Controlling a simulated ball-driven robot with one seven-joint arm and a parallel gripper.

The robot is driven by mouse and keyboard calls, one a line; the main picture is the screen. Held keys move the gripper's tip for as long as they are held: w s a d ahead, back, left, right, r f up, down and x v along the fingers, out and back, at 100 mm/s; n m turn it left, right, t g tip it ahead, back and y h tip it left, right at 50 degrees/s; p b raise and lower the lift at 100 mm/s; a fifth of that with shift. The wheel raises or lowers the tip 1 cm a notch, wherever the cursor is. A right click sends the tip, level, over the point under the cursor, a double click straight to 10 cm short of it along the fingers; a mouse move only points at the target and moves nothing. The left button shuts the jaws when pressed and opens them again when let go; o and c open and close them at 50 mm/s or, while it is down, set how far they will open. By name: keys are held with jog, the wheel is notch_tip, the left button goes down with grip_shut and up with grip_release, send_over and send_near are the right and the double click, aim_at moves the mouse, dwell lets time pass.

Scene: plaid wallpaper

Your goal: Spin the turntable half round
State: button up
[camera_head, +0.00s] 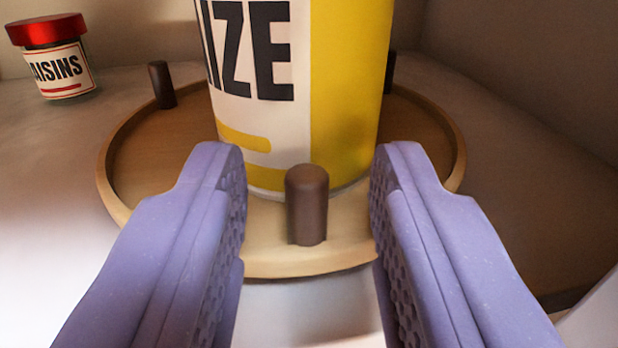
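The turntable (345,248) is a round wooden tray with a raised rim, in the middle of the view. Brown upright pegs stand around its edge. The near peg (307,205) is between the fingers of my gripper (308,165), with a gap on both sides. Another peg (161,85) stands at the left, and a third (390,72) is partly hidden at the back right. A large yellow and white can (345,90) lettered "IZE" stands on the turntable behind the near peg; its top is out of view. My gripper is open, with its purple fingers over the near rim.
A jar with a red lid (52,60), labelled raisins, stands at the back left, off the turntable. A wall (540,60) rises close on the right. The pale surface at the left is clear.

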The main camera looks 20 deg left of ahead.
grip_shut()
jog(key=shift+w+d+f+b, duration=0.2)
jog(key=shift+d+b, duration=0.1)
jog(key=shift+b, duration=0.35)
jog(key=shift+w+d+r, duration=0.15)
jog(key=shift+w+d, duration=0.05)
jog(key=shift+d, duration=0.15)
grip_release()
jog(key=shift+s, duration=0.1)
jog(key=v, duration=0.7)
jog(key=shift+s+p, duration=0.35)
